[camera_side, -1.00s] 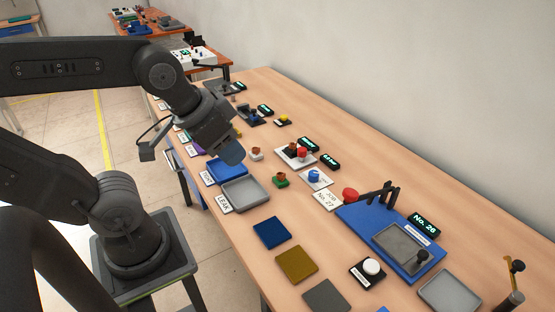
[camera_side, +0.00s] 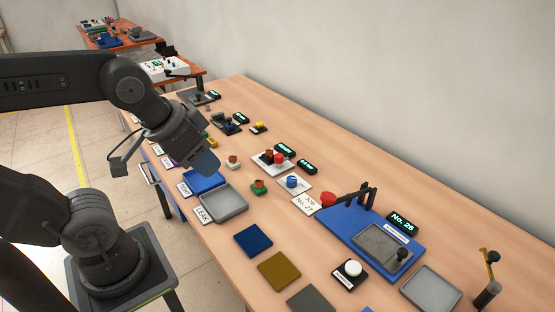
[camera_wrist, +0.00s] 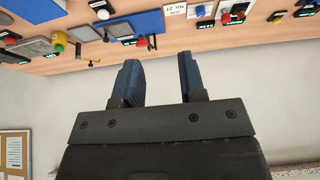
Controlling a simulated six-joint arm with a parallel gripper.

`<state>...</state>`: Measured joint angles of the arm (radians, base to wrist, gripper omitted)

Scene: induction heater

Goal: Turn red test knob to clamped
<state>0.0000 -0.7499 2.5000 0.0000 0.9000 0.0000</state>
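A red knob (camera_side: 328,199) sits at the left end of a blue fixture (camera_side: 345,226) with a black lever clamp (camera_side: 361,196) and a "No. 26" display. The knob also shows in the wrist view (camera_wrist: 142,42). A second red knob (camera_side: 278,158) sits on a white plate (camera_side: 262,164) farther back. No label on either knob is readable, so I cannot tell which is the test knob, nor its setting. My gripper (camera_side: 208,164) hangs over the table's left side near the blue tray, apart from both knobs. Its two blue fingers (camera_wrist: 158,60) are spread and empty in the wrist view.
A blue tray (camera_side: 190,187) and grey "LEAK" tray (camera_side: 221,213) lie at the left edge. A blue knob (camera_side: 292,181), a white button (camera_side: 352,268) and flat coloured plates stand nearby. A wall (camera_side: 440,90) runs along the far side.

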